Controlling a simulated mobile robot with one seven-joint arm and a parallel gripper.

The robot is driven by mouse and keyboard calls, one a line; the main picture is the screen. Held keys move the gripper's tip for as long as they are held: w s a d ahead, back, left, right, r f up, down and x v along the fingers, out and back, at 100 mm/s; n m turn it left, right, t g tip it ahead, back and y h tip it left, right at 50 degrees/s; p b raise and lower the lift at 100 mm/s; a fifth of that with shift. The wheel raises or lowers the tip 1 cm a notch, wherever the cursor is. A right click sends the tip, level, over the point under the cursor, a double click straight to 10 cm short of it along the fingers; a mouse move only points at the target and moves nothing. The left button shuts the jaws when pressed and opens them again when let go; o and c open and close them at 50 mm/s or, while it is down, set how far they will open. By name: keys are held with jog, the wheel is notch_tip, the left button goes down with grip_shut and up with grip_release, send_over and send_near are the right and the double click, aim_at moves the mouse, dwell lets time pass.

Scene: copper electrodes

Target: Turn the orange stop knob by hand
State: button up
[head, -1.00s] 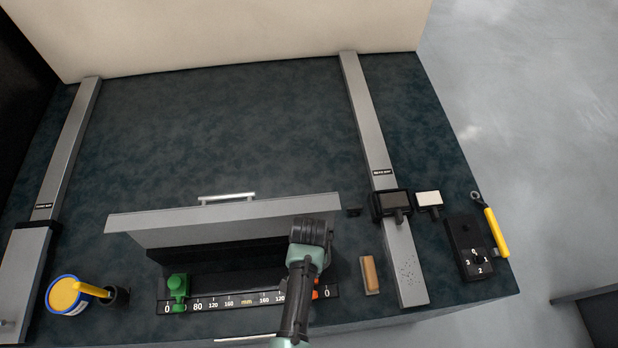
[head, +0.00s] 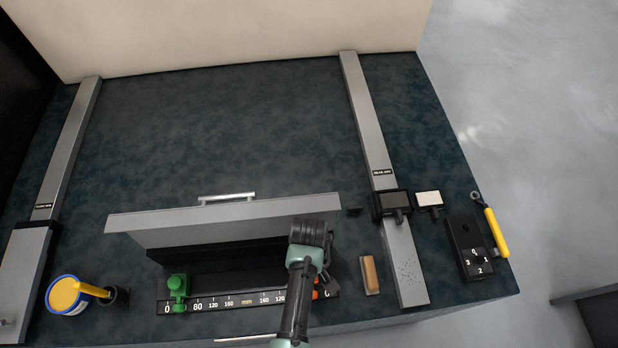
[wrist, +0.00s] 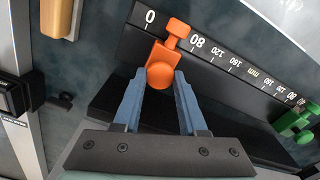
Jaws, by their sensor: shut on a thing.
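The orange stop knob (wrist: 161,72) shows in the wrist view between the tips of my gripper (wrist: 160,82), whose two blue-grey fingers are shut on it. The knob belongs to an orange stop (wrist: 178,28) on the black scale bar (wrist: 225,60), near the 0 and 80 marks. In the head view my gripper and arm (head: 305,260) cover most of the orange stop (head: 315,294), and only a small orange part shows. A green stop (head: 177,290) sits at the other end of the scale; it also shows in the wrist view (wrist: 296,122).
A raised grey panel (head: 225,222) with a handle stands behind the scale. A wooden-topped block (head: 370,273) lies right of my gripper. A black dial box (head: 468,250) and yellow handle (head: 496,232) are at the right edge. A yellow-lidded tub (head: 66,294) stands at left.

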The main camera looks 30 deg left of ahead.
jog(key=o, duration=1)
jog(key=shift+r, duration=0.1)
jog(key=shift+r, duration=0.95)
